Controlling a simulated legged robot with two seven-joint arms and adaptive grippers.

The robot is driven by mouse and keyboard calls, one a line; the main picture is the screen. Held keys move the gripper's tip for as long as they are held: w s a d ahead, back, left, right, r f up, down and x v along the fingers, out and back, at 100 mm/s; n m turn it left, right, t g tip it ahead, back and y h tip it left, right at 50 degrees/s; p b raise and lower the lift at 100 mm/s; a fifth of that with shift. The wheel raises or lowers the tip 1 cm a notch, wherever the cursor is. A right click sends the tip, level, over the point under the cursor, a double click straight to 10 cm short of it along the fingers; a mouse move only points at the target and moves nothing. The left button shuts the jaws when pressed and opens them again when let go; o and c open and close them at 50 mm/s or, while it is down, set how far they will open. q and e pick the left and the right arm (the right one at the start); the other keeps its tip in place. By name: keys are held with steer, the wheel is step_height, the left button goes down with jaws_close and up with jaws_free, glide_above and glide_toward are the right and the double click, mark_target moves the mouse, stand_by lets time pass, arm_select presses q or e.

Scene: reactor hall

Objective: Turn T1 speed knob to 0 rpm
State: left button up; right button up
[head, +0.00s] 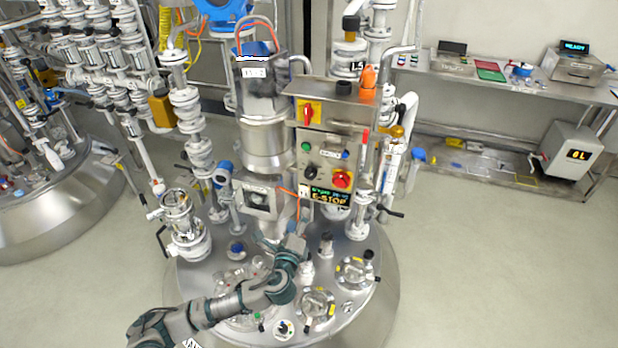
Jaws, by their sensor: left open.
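A control box (337,130) with a slanted top stands over the reactor lid. The small black round knob (310,172) at the lower left of its front looks like the T1 speed knob; its label and pointer are too small to read. My left arm comes in from the lower left. Its gripper (279,238) is open over the lid, below and left of the knob, apart from it and empty. My right gripper is not in view.
A red mushroom button (342,179) sits right of the knob, a green button (306,147) above it, and a red-on-yellow switch (308,112) higher up. Glass ports and valves crowd the reactor lid (215,285). White piping (392,165) stands close right of the box.

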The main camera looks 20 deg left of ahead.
arm_select(q)
steer(key=r, duration=0.1)
glide_toward(309, 176)
steer(key=w, duration=0.9)
steer(key=shift+a+f, duration=0.1)
steer(key=shift+a, duration=0.3)
steer(key=c, duration=1.1)
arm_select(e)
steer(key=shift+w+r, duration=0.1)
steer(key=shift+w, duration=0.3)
